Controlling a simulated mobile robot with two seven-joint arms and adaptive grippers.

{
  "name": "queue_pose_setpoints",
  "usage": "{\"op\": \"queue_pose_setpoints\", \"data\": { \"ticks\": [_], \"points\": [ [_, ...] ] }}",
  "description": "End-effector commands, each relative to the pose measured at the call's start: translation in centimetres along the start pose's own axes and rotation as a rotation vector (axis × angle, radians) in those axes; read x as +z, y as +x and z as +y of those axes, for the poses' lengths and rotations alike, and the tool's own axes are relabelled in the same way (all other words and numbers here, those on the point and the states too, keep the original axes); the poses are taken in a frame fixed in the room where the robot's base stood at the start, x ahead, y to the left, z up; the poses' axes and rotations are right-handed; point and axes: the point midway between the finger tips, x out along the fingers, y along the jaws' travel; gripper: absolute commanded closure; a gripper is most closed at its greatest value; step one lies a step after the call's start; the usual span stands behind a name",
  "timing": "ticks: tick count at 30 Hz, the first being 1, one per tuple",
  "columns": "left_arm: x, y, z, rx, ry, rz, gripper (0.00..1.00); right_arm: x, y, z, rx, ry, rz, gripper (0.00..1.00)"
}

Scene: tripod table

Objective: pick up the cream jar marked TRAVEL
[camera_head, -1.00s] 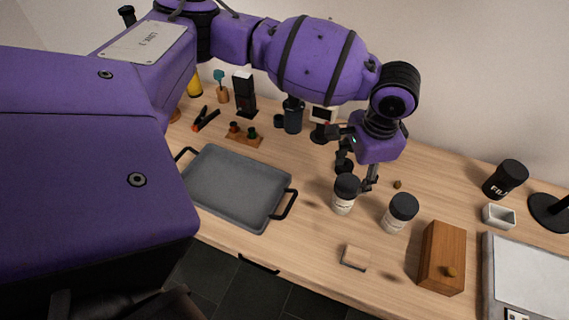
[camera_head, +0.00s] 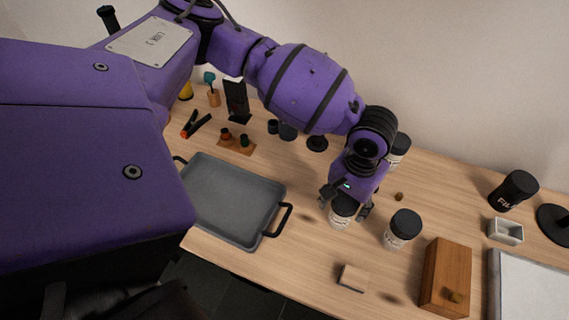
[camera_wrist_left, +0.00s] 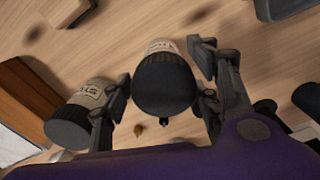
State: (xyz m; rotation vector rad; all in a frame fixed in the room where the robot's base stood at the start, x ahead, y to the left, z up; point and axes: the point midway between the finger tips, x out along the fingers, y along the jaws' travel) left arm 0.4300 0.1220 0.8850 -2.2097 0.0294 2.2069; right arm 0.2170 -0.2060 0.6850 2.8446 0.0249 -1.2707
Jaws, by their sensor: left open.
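Two cream jars with black lids stand upright on the table. One jar (camera_head: 341,213) is at my left gripper, and it shows in the left wrist view (camera_wrist_left: 165,80) between the fingers. The other jar (camera_head: 402,229) stands to its right; it shows at the left of the wrist view (camera_wrist_left: 80,112), close to one finger. I cannot read for sure which label says TRAVEL. My left gripper (camera_head: 345,203) is open, with its fingers on either side of the first jar's lid (camera_wrist_left: 165,86); I cannot tell whether they touch it. My right gripper is not in view.
A grey tray (camera_head: 220,228) with black handles lies to the left. A wooden box (camera_head: 446,277) and small pale block (camera_head: 353,278) lie to the right and in front. Another black-lidded container (camera_head: 398,150) stands behind my arm. A black FILM canister (camera_head: 513,190) is farther right.

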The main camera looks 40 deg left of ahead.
Motion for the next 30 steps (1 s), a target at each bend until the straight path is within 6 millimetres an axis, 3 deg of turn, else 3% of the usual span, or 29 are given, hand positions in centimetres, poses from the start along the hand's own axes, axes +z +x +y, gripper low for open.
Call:
{"op": "queue_pose_setpoints", "data": {
  "ticks": [9,19,28,30],
  "points": [
    [-0.1,4.6,0.2,-0.001,-0.002,-0.008,0.44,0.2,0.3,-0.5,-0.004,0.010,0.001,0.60],
    [-0.2,5.3,0.2,0.000,-0.001,-0.001,0.44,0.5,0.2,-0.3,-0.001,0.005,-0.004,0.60],
    [-0.3,5.2,0.2,0.000,-0.001,-0.001,0.82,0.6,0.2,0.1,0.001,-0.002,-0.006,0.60],
    [-0.3,5.2,0.2,0.000,-0.001,-0.001,0.85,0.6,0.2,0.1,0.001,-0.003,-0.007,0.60]
  ]
}}
